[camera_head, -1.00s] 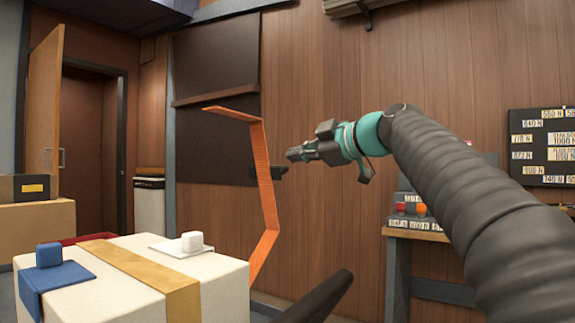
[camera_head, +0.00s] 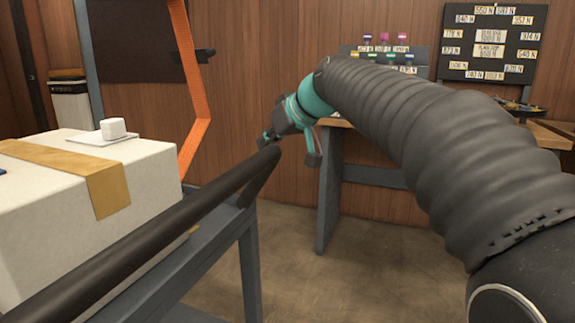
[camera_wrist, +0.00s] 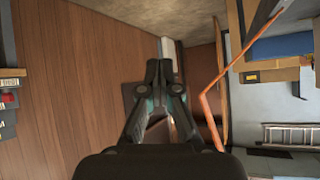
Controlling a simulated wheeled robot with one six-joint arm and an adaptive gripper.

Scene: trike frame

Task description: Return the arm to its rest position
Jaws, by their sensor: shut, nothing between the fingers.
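My arm (camera_head: 400,115), in a dark ribbed sleeve with a teal wrist, reaches in from the right of the head view. My gripper (camera_head: 266,138) hangs at its end, just above the dark handle bar of the cart as seen in the picture; I cannot tell whether they touch. In the wrist view my gripper (camera_wrist: 158,72) has its fingertips together with nothing between them.
A white box (camera_head: 150,200) with a tan strap and a small white block (camera_head: 113,128) stands at left. A black bar (camera_head: 150,230) crosses in front. An orange strip (camera_head: 186,70) rises behind. A workbench (camera_head: 330,190) and label board (camera_head: 490,45) stand right. Floor between is clear.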

